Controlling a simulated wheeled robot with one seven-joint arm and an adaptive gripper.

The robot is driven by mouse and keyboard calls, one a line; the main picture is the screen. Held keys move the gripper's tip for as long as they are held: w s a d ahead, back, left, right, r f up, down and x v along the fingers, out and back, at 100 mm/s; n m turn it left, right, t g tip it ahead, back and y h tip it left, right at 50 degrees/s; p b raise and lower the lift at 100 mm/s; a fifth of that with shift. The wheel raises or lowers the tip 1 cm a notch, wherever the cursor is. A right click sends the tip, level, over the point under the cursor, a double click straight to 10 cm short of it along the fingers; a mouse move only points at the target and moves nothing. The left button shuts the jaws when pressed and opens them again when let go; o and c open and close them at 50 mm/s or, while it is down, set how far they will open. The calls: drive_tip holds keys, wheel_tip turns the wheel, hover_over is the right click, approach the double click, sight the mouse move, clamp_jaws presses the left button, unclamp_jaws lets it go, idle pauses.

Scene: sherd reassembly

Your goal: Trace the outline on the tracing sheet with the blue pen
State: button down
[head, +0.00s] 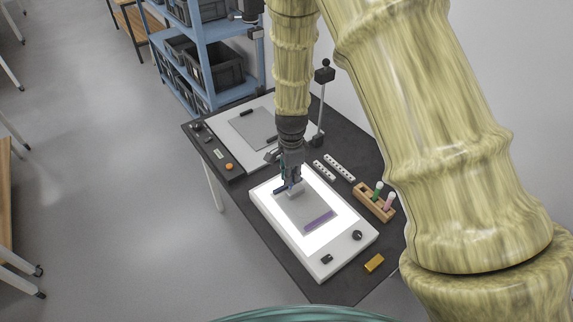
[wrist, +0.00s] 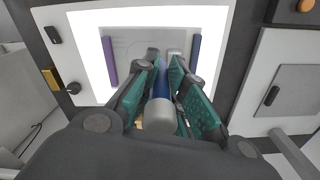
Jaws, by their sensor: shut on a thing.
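The tracing sheet (head: 297,212) is a grey sheet on the lit white light box (head: 318,268). It also shows in the wrist view (wrist: 133,37), with faint lines on it. My gripper (head: 290,184) is over the far part of the sheet, pointing down. In the wrist view its teal fingers (wrist: 162,90) are shut on the blue pen (wrist: 162,82), whose grey end faces the camera. The pen's tip is hidden, so I cannot tell whether it touches the sheet. The outline is too faint to make out fully.
A purple bar (head: 318,220) and a blue bar (wrist: 195,58) lie at opposite sides of the sheet. A wooden rack (head: 372,204) with green and pink pens stands right of the box, near a yellow block (head: 374,263). Behind are a grey-sheeted board (head: 228,127) and a thin stand (head: 322,105).

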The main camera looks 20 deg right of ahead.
sight(291, 186)
wheel_tip(291, 186, down, 5)
drive_tip(key=b, duration=0.3)
drive_tip(key=shift+s+r, duration=0.15)
drive_tip(key=shift+r, duration=0.05)
drive_tip(key=shift+s+r, duration=0.1)
drive_tip(key=shift+s, duration=0.2)
drive_tip(key=shift+a, duration=0.1)
drive_tip(key=shift+w, duration=0.1)
